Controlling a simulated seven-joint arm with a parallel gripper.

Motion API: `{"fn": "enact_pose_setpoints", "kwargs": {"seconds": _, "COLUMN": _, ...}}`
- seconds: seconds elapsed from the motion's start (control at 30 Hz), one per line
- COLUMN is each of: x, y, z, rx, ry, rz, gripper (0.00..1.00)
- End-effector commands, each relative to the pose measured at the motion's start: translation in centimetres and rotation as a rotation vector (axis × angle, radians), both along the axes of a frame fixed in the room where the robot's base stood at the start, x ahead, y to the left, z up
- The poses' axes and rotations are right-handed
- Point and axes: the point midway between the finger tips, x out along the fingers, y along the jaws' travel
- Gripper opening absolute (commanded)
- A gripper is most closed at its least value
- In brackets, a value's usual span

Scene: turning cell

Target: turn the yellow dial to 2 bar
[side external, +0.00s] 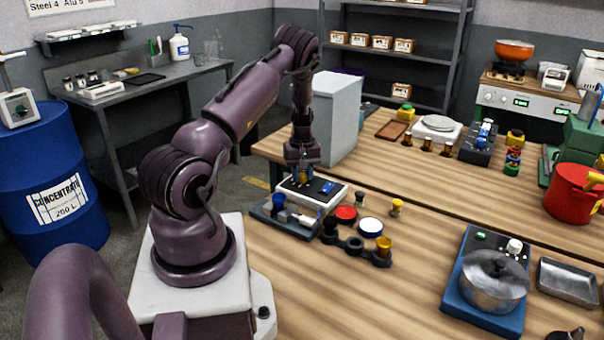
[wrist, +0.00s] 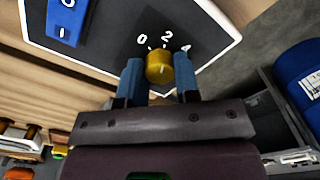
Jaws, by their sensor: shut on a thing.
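The yellow dial (wrist: 160,66) sits on a dark panel (wrist: 110,30) with a white edge; white marks 0, 2 and 4 curve around its far side. A small light line shows on the dial, but I cannot tell exactly which mark it points to. My gripper (wrist: 158,78) is shut on the dial, one blue fingertip on each side. A blue rocker switch (wrist: 67,20) is on the same panel, to the left. In the side external view, my gripper (side external: 304,172) reaches straight down onto the panel, and its fingers mostly hide the dial.
A grey cabinet (side external: 335,115) stands close behind my gripper. The front middle of the bench is clear.

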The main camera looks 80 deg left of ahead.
Motion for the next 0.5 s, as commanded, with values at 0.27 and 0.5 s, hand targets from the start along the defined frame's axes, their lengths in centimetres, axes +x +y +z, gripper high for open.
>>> {"fn": "enact_pose_setpoints", "kwargs": {"seconds": 0.27, "x": 0.04, "y": 0.00, "z": 0.10, "rx": 0.000, "ry": -0.001, "rz": -0.017, "gripper": 0.06}}
{"fn": "enact_pose_setpoints", "kwargs": {"seconds": 0.5, "x": 0.04, "y": 0.00, "z": 0.11, "rx": -0.001, "ry": -0.001, "rz": -0.016, "gripper": 0.34}}
